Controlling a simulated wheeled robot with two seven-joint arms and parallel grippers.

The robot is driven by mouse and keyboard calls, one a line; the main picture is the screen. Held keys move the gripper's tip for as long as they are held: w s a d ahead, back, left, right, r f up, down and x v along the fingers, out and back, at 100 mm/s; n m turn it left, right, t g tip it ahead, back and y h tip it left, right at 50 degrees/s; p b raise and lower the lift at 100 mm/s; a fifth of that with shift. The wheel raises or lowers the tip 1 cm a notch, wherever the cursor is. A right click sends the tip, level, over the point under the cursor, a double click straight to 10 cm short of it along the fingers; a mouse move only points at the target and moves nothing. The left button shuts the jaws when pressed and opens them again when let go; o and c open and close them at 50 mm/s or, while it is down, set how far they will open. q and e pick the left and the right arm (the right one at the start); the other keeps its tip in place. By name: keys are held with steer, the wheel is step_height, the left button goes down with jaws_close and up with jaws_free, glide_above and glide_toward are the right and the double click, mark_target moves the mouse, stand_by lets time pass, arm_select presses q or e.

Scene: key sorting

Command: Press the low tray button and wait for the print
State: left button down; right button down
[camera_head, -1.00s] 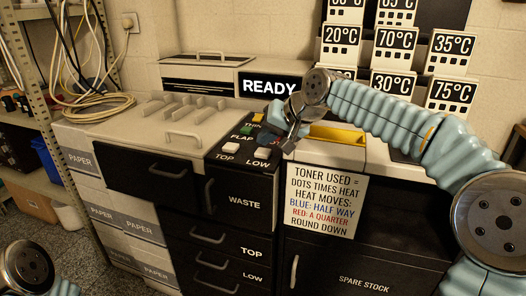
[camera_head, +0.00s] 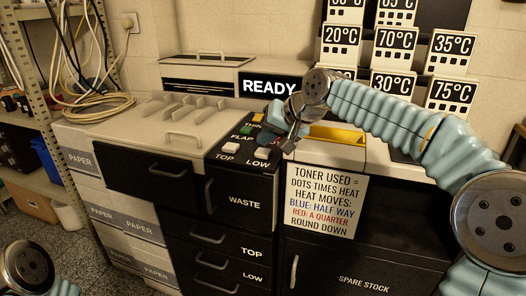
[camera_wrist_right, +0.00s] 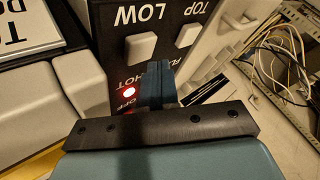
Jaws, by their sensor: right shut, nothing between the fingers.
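The printer's button panel has a white LOW button (camera_wrist_right: 140,46) and a white TOP button (camera_wrist_right: 200,28) in the right wrist view. My right gripper (camera_head: 266,139) is shut and empty over the panel. In the right wrist view its dark blue fingers (camera_wrist_right: 156,80) are closed together just beside the LOW button; I cannot tell whether they touch it. The display (camera_head: 271,86) reads READY. My left gripper is out of view.
A green FLAP button (camera_head: 246,130) and a yellow THIN button (camera_head: 258,117) lie close by on the panel. A red light (camera_wrist_right: 129,92) glows beside HOT in the wrist view. Drawers marked TOP (camera_head: 208,237) and LOW (camera_head: 212,262) are closed. Temperature cards (camera_head: 395,45) stand behind my right arm.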

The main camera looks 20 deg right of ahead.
steer(key=shift+f, duration=0.1)
steer(key=shift+f, duration=0.3)
